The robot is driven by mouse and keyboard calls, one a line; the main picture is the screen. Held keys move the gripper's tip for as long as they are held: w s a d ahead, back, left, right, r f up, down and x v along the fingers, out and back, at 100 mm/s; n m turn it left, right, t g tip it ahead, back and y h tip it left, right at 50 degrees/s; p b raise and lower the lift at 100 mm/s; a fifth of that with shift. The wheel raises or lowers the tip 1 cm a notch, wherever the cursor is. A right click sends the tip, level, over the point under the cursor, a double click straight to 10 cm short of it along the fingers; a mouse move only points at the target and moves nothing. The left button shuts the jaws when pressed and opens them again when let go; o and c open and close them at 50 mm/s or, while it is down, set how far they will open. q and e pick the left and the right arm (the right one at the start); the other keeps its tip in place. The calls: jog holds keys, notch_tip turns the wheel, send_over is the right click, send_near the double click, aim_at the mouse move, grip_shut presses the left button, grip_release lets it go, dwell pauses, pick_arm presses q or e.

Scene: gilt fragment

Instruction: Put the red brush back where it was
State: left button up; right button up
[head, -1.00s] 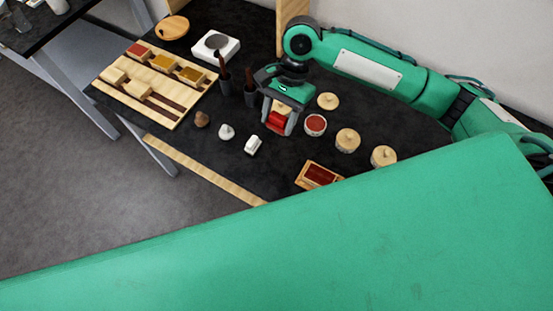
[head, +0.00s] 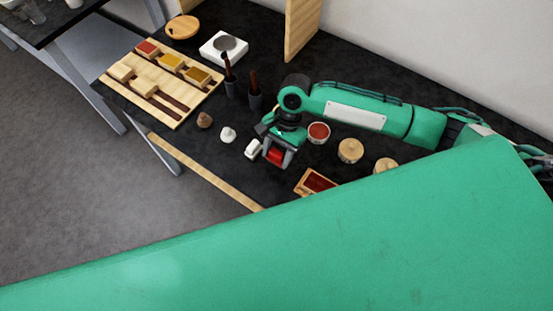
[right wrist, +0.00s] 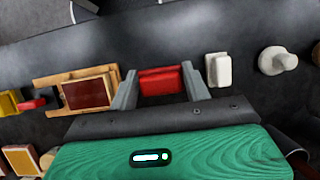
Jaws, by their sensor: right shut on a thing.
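My right gripper (head: 277,153) is shut on a red block-shaped piece, seemingly the red brush (head: 275,157), over the dark table. In the right wrist view the red brush (right wrist: 160,82) sits between the two grey fingers of my right gripper (right wrist: 161,88); only its red body shows, and bristles cannot be made out. A small white block (head: 253,149) is just left of the gripper in the head view. A wooden tray with a dark red inside (head: 310,191) lies to the lower right of the gripper. My left gripper is not in view.
A white knobbed piece (head: 228,134) and a brown one (head: 205,120) stand left. A red-filled bowl (head: 318,132) and lidded jars (head: 350,150) stand right. Dark cups with brushes (head: 255,101), a wooden rack (head: 153,97) and a white scale (head: 223,47) are farther back.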

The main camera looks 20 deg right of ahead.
aim_at(276, 163)
jog(key=shift+f+p, duration=0.35)
jog(key=shift+f, duration=2.2)
jog(key=o, duration=0.9)
jog(key=shift+f, duration=0.15)
jog(key=shift+o, duration=0.2)
jog(key=b+v, duration=0.3)
jog(key=v, duration=0.9)
jog(key=shift+s, duration=0.1)
